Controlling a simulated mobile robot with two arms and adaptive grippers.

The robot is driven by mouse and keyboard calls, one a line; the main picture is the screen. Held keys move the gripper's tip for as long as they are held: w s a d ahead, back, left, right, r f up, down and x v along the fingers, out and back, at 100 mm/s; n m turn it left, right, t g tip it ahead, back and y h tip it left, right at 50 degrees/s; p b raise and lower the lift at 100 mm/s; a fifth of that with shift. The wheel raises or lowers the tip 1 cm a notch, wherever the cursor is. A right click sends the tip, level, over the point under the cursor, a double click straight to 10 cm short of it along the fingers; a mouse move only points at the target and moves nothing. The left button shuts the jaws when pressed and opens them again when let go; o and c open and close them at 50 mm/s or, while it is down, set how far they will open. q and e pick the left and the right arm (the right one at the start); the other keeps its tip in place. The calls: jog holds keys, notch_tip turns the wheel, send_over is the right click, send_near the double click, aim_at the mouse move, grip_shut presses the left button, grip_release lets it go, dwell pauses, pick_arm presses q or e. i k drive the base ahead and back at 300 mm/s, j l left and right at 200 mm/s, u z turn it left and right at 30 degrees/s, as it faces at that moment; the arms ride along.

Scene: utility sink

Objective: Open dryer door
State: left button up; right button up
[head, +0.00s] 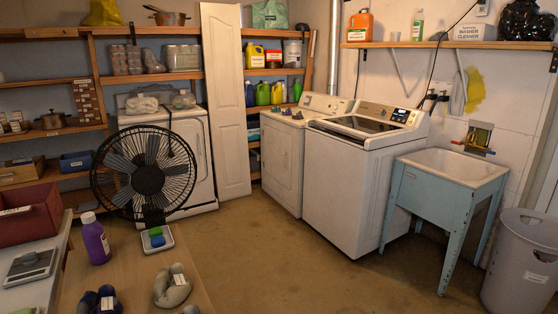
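Two white laundry machines stand side by side at the back right. The left one (277,160) has a plain pale front, a rear control panel and small items on its top, and looks like the dryer. The right one (345,190), with a dark top lid and a lit panel, looks like a washer. No open door shows on either; the left one's front is seen at an angle, and its door outline is too faint to tell. A third white appliance (203,165) stands behind the fan, its front mostly hidden. Neither of my grippers is in view.
A black fan (145,172) stands at left, behind a wooden table (135,275) with a purple bottle (95,240) and small items. A white panel (226,105) leans on shelves. A blue sink (449,185) and grey bin (520,265) stand right. The central floor (290,260) is clear.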

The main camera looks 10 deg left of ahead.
aim_at(278, 145)
jog(key=i+l+z, duration=0.5)
jog(key=i+l, duration=0.25)
jog(key=l, duration=0.15)
jog(key=i+l+u, duration=0.2)
jog(key=i, duration=0.3)
jog(key=i+l+u, duration=0.25)
jog(key=i, duration=0.25)
jog(key=i+j+u, duration=0.15)
jog(key=i+u, duration=0.2)
jog(key=i, duration=0.15)
jog(key=i+u, duration=0.35)
jog(key=i, duration=0.15)
jog(key=i+u, duration=0.35)
jog(key=i, duration=1.8)
jog(key=l+z, duration=0.05)
jog(key=l, duration=0.1)
